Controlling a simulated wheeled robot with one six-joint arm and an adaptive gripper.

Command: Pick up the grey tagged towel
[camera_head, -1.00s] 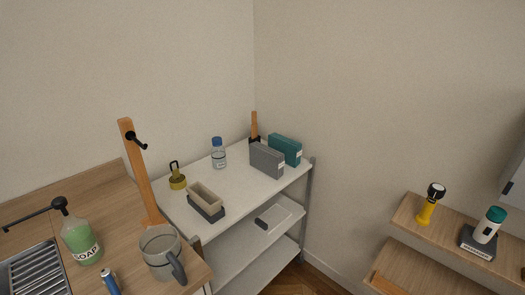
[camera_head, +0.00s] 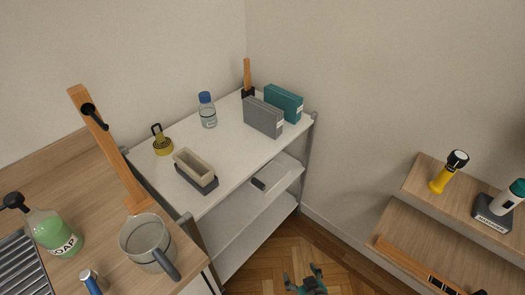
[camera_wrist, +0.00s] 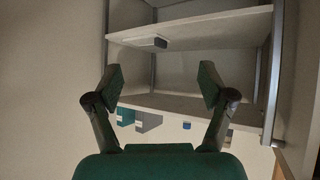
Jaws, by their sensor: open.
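The grey tagged towel (camera_head: 262,118) is a folded grey block with a small white tag. It stands upright on the white shelf's top, just in front of a teal tagged block (camera_head: 284,103). In the wrist view, which looks upside down, the grey towel (camera_wrist: 149,121) shows beside the teal block (camera_wrist: 125,117), small and beyond my fingers. My gripper (camera_head: 305,274) is low over the parquet in front of the shelf, well apart from the towel. In the wrist view my gripper (camera_wrist: 162,82) is open with nothing between its fingers.
The shelf top (camera_head: 232,140) also holds a blue-capped bottle (camera_head: 207,112), a beige block in a dark holder (camera_head: 195,170), a yellow weight-like item (camera_head: 162,142) and a wooden-handled item (camera_head: 247,75). A counter with a mug (camera_head: 143,240) is left; wall shelves (camera_head: 412,187) are right.

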